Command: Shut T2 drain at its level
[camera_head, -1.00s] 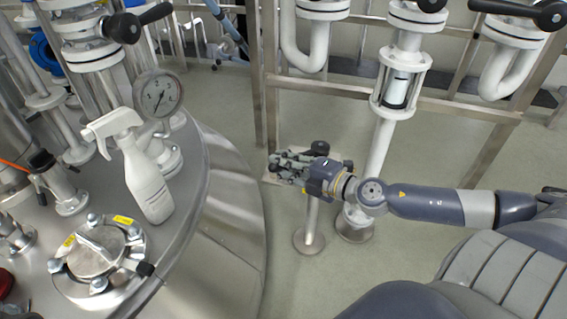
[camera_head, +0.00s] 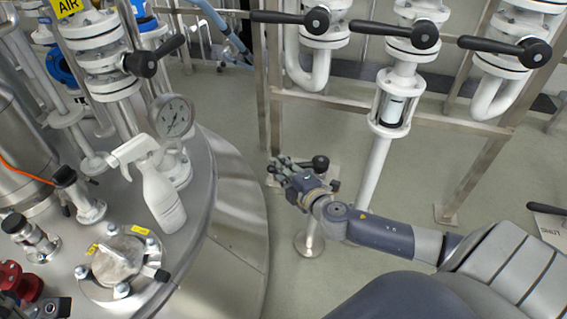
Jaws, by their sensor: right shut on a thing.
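My right gripper (camera_head: 282,169) is low over the floor, at the top of a short steel stand (camera_head: 309,237) between the tank and the pipe frame. It is shut on a part there; its fingers hide most of that part. A black knob (camera_head: 320,163) shows just right of the fingers, with a pale plate partly hidden beneath. I cannot read any T2 label there. My left gripper is not in view.
A steel tank (camera_head: 235,215) fills the left, with a spray bottle (camera_head: 155,190), a gauge (camera_head: 173,116) and a clamped lid (camera_head: 118,260) on top. White pipes with black-lever valves (camera_head: 398,36) stand behind. Grey floor is open between.

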